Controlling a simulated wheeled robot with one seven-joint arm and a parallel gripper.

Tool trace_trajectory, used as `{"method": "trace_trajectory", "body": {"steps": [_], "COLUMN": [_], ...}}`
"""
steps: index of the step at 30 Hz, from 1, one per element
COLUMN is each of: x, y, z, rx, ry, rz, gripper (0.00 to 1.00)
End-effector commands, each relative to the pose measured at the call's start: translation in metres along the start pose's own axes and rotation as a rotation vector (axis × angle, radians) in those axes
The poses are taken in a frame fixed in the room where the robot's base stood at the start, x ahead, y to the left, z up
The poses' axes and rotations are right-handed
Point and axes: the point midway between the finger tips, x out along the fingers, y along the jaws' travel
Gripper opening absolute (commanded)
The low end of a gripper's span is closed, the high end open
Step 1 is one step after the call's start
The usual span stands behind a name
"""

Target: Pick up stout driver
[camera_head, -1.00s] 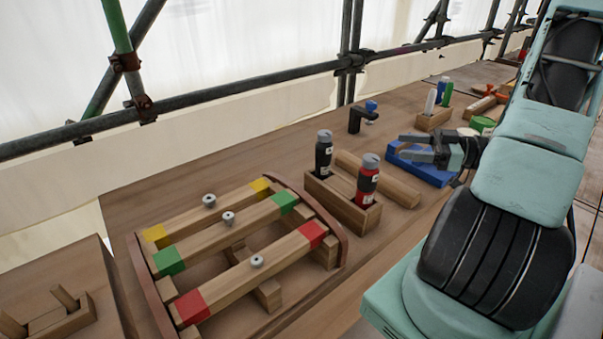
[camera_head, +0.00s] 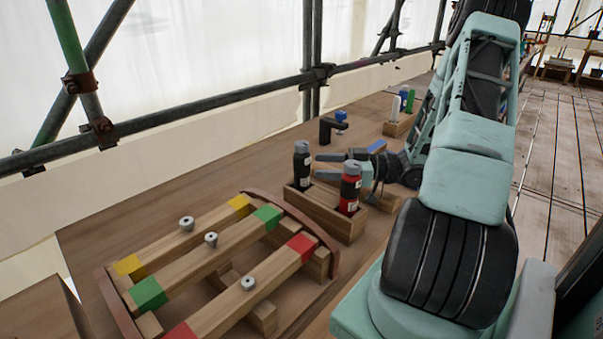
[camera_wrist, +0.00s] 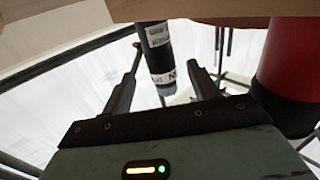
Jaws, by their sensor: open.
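Two thick driver-like handles stand upright in a wooden rack (camera_head: 325,217): a black one (camera_head: 302,166) and a red one with a black upper part (camera_head: 350,186). I cannot tell by name which is the stout driver. My gripper (camera_head: 322,166) is open and empty, level with the handles' upper parts, with its fingers pointing left toward the black one. In the wrist view the black handle (camera_wrist: 157,45), with white labels, shows between the open fingers (camera_wrist: 165,60), not gripped. The red handle (camera_wrist: 292,75) is close on the right there.
A wooden frame with coloured bar ends (camera_head: 205,262) and several metal knobs lies in front. Behind stand a black bracket (camera_head: 327,130) with a blue knob and another rack (camera_head: 398,127) with white and green handles. Scaffold pipes (camera_head: 210,105) run along the back.

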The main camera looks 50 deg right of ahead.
Motion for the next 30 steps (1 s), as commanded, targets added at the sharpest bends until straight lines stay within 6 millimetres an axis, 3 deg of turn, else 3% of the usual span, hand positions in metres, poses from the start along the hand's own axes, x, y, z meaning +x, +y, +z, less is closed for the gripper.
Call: {"method": "trace_trajectory", "body": {"steps": [6, 15, 24, 26, 30], "x": [0.015, 0.055, 0.061, 0.061, 0.061], "y": [0.0, -0.001, 0.0, 0.0, 0.0], "z": [0.0, 0.002, 0.003, 0.003, 0.003], "rx": [0.002, 0.001, 0.0, 0.0, 0.0], "ry": [0.001, 0.001, 0.0, 0.0, 0.0], "rz": [0.0, -0.002, 0.0, 0.0, 0.0], "gripper": [0.6, 0.6, 0.6, 0.46, 0.07]}}
